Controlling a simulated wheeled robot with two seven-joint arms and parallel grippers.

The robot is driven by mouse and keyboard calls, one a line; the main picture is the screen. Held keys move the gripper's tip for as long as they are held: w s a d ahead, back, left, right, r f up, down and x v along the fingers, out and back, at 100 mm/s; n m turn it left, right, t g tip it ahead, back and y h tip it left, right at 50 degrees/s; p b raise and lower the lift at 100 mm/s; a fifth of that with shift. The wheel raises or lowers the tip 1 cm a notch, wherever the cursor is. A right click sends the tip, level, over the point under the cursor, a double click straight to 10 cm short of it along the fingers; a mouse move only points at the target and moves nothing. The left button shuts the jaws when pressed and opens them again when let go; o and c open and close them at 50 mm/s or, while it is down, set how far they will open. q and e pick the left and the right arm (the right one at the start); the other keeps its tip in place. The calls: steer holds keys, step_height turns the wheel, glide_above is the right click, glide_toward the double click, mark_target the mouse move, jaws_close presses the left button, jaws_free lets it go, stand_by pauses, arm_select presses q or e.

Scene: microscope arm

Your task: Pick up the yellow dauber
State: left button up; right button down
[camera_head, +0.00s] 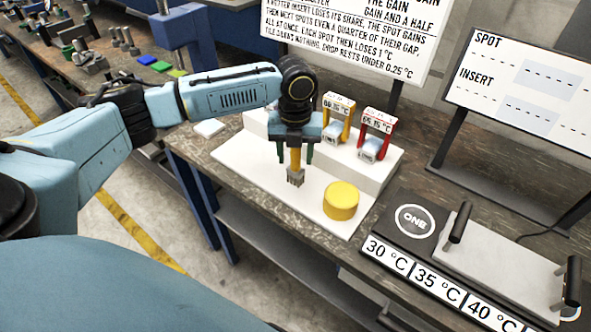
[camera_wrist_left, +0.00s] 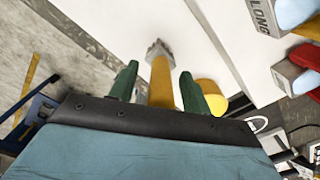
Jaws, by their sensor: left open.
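The yellow dauber (camera_head: 295,160), a yellow handle with a grey tip, is upright over the white board, tip down. My left gripper (camera_head: 295,156) points down above the board, its green fingers on either side of the dauber's handle. In the left wrist view the dauber (camera_wrist_left: 161,80) lies between the two green fingers (camera_wrist_left: 157,92), with a gap on each side. The left gripper is open. I cannot tell whether the dauber's tip touches the board. My right gripper is not in view.
A yellow round pot (camera_head: 341,201) stands on the white board (camera_head: 262,166), right of the dauber. Yellow-framed (camera_head: 338,118) and red-framed (camera_head: 374,134) holders with temperature labels stand behind. A black plate with temperature labels (camera_head: 410,222) and a handled grey tray (camera_head: 500,262) are at right.

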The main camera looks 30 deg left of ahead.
arm_select(q)
steer(key=shift+f, duration=0.6)
jaws_close()
steer(key=shift+r, duration=5.05)
